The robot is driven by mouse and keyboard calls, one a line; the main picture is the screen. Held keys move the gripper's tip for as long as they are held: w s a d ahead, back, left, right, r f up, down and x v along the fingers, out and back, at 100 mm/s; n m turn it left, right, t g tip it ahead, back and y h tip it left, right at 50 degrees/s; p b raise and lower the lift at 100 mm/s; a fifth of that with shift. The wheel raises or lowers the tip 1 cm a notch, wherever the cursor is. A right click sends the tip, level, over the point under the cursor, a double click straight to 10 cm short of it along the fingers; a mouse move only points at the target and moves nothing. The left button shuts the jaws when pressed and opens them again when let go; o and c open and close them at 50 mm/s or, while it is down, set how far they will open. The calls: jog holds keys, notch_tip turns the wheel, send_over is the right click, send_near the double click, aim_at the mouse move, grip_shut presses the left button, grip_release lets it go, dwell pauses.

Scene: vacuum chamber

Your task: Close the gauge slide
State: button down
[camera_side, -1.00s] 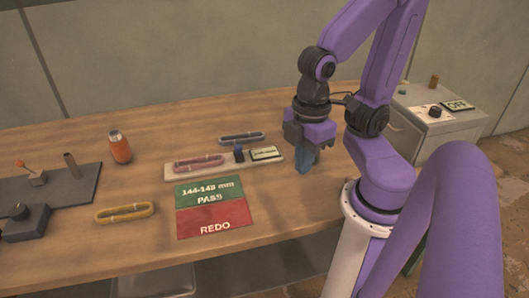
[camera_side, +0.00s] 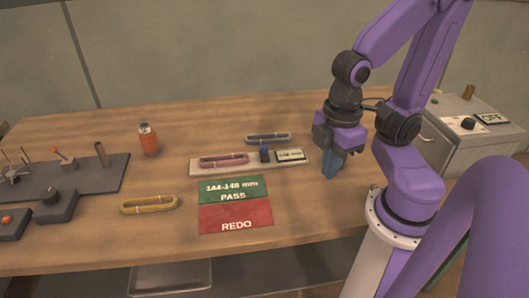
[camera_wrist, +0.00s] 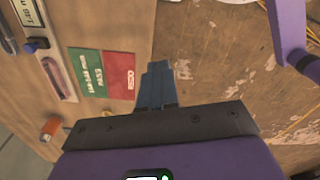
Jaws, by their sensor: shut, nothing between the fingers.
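The gauge is a pale board (camera_side: 198,169) lying on the table. It carries a red-pink oval ring (camera_side: 224,160), a dark blue slide knob (camera_side: 264,155) and a lit display (camera_side: 291,155) whose reading is too small to make out. A gap shows between the ring and the knob. In the wrist view the knob (camera_wrist: 36,45), the ring (camera_wrist: 55,78) and the display (camera_wrist: 27,12) lie at the left edge. My gripper (camera_side: 331,172) is to the right of the display, apart from the gauge, fingers pointing down. Its blue fingers (camera_wrist: 158,70) are shut and empty.
A green PASS and red REDO card (camera_side: 235,203) lies in front of the gauge. A dark blue ring (camera_side: 268,138) lies behind it, a yellow ring (camera_side: 149,204) front left. An orange canister (camera_side: 148,140) and dark fixtures (camera_side: 75,178) stand left. Table space right of the card is clear.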

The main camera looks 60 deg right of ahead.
jog(key=w+d+f+m+g+y, duration=0.15)
jog(key=w+d+m, duration=0.25)
jog(key=w+m, duration=0.45)
jog(key=w+d+f+m+g+y, duration=0.1)
jog(key=w+d+f+m+y, duration=0.4)
jog(key=m, duration=0.7)
jog(key=w+d+f+m+t, duration=0.1)
jog(key=w+d+m+t, duration=0.25)
jog(key=d+m, duration=0.6)
jog(key=w+d+f+m+t, duration=0.2)
jog(key=w+d+m+t, duration=0.15)
jog(key=d+m, duration=0.55)
jog(key=shift+n, duration=0.6)
jog(key=x, duration=0.9)
jog(key=shift+s+d+f, duration=0.15)
jog(key=shift+d+f, duration=0.2)
jog(key=shift+d, duration=0.05)
jog(key=shift+w+a+f, duration=0.1)
jog(key=shift+w+a, duration=0.65)
jog(key=shift+a, duration=0.15)
jog(key=shift+w+a+f, duration=0.1)
jog(key=shift+w+a, duration=0.35)
jog(key=shift+a, duration=0.15)
